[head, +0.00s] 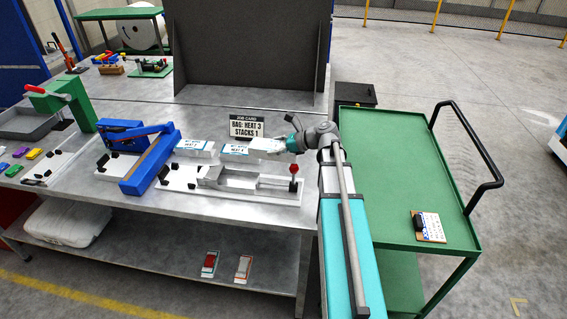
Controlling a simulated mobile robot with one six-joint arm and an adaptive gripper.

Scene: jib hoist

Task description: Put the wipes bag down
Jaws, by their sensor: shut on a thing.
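My gripper (284,143) is shut on a white wipes bag (263,146) and points left over the metal workbench (220,195). The bag is at the front of the job card and close above the bench top; I cannot tell whether it touches anything below. Next to it on the left is a white labelled pack (234,151), partly overlapping it in view. Another white labelled pack (194,147) lies further left, beside the blue sealer (150,160). The fingertips are small and partly hidden by the bag.
A job card (247,126) reads "BAG: HEAT 3, STACKS 1". A grey tray fixture (228,178) with a red-knobbed lever (293,170) sits at the front. A dark panel (248,50) stands behind. A green cart (400,180) is at the right, mostly clear.

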